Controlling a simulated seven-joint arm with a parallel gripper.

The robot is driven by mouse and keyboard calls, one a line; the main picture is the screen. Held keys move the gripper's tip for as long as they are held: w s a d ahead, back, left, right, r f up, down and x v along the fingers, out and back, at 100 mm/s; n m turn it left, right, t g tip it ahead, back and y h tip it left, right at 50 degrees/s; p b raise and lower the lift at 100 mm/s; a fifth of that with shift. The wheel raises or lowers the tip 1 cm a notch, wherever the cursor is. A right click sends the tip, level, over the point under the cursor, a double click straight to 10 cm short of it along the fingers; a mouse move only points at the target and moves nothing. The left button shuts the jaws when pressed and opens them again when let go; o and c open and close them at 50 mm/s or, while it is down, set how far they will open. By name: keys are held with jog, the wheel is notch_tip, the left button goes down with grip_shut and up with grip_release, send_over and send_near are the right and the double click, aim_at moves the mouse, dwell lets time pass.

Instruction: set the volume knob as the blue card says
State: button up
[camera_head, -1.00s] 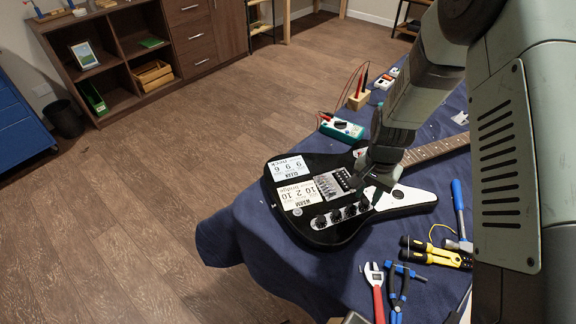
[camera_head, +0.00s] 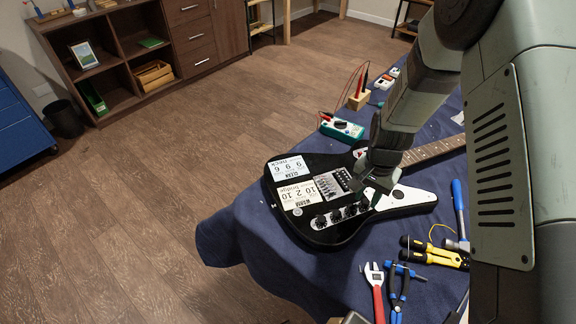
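The black and white electric guitar (camera_head: 335,238) lies on the blue cloth. Several black knobs (camera_head: 336,216) stand in a row on its white control strip. Two white printed cards lie on the body: a "CLEAN" card (camera_head: 287,168) and a "WARM" card (camera_head: 297,195). The WARM card appears to read 10, 2, 10. My gripper (camera_head: 371,199) points down close to the right end of the knob row. Its fingers are dark and small, so contact with a knob and finger opening cannot be told.
A teal multimeter (camera_head: 342,128) with red and black leads sits behind the guitar. A red wrench (camera_head: 376,290), blue pliers (camera_head: 398,290), yellow wire strippers (camera_head: 432,254) and a blue-handled hammer (camera_head: 458,208) lie right and in front. Wooden floor is open to the left.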

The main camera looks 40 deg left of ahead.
jog(key=shift+f, duration=1)
jog(key=shift+r, duration=0.15)
jog(key=shift+c, duration=0.5)
